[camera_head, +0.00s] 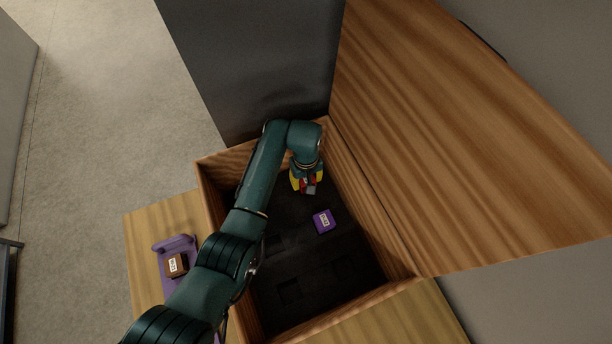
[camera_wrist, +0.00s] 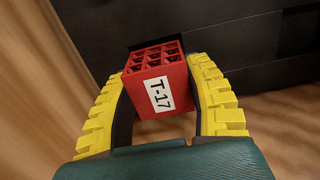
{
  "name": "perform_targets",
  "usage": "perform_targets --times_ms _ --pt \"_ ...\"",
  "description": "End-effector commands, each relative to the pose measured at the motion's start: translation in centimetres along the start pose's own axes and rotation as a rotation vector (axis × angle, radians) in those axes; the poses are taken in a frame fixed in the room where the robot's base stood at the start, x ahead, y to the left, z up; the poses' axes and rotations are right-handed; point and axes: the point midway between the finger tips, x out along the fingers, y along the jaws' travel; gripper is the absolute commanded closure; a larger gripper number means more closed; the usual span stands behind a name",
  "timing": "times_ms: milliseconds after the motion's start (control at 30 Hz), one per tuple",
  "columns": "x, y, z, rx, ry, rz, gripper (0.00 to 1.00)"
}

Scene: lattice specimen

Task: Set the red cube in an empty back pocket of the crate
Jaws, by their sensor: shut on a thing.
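The red cube (camera_wrist: 178,82), with an open lattice top and a white T-17 label, sits between the yellow fingers of my gripper (camera_wrist: 160,92). My gripper (camera_head: 306,184) is shut on it, over the back right part of the wooden crate (camera_head: 370,217). In the wrist view, a dark pocket opening (camera_wrist: 148,44) shows just beyond the cube, partly hidden by it. I cannot tell how high the cube is above the crate's dark floor. In the head view the fingers hide most of the cube.
A purple cube (camera_head: 323,221) sits in the crate, in front of my gripper. Empty square pockets (camera_head: 289,290) show nearer the front. A brown cube (camera_head: 177,264) rests on a purple holder (camera_head: 178,242) left of the crate. A tall wooden panel (camera_head: 470,150) rises at the right.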

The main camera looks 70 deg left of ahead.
Motion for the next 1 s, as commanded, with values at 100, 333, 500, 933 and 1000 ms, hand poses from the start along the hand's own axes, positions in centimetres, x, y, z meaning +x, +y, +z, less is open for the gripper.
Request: perform_targets --times_ms 100,333,500,933,1000 --pt "0.1 0.0 0.0 0.0 0.0 0.0 0.8" --pt "0.5 0.0 0.0 0.0 0.001 0.0 0.8" --pt "0.7 0.0 0.0 0.0 0.001 0.001 0.8" --pt "1.3 0.0 0.0 0.0 0.0 0.0 0.8" --pt "1.4 0.0 0.0 0.0 0.0 0.0 0.8"
